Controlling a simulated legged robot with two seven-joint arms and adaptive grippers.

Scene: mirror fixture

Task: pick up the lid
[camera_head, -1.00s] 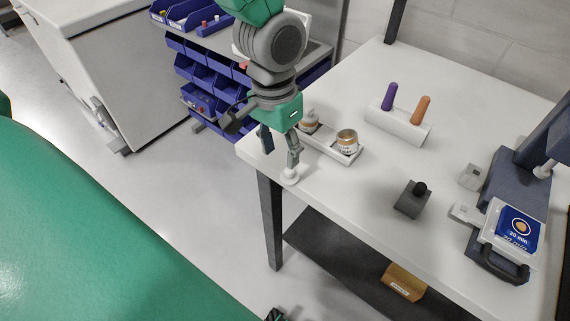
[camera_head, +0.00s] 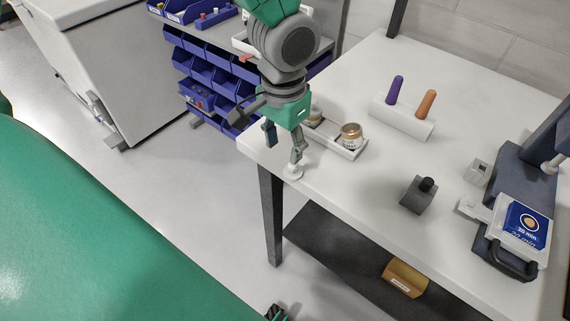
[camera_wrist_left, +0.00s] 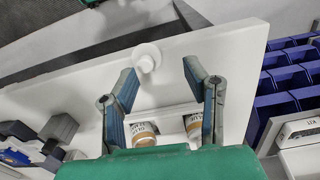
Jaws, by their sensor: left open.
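The lid, a small white round piece with a knob (camera_head: 293,172), sits at the near left corner of the white table. In the left wrist view the lid (camera_wrist_left: 147,58) lies just beyond my fingertips, close to the table edge. My left gripper (camera_head: 284,145) points down over this corner, fingers apart and nothing between them. In the left wrist view the open gripper (camera_wrist_left: 161,72) shows both fingers, with the lid slightly left of the middle of the gap. Whether a finger touches the lid is unclear. My right gripper cannot be made out.
A white tray (camera_head: 349,154) with two labelled jars (camera_head: 351,135) stands close behind the gripper. A white block (camera_head: 405,122) holds purple and orange pegs. A dark block with a knob (camera_head: 418,196) and a fixture (camera_head: 514,182) stand to the right. Mid-table is mostly clear.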

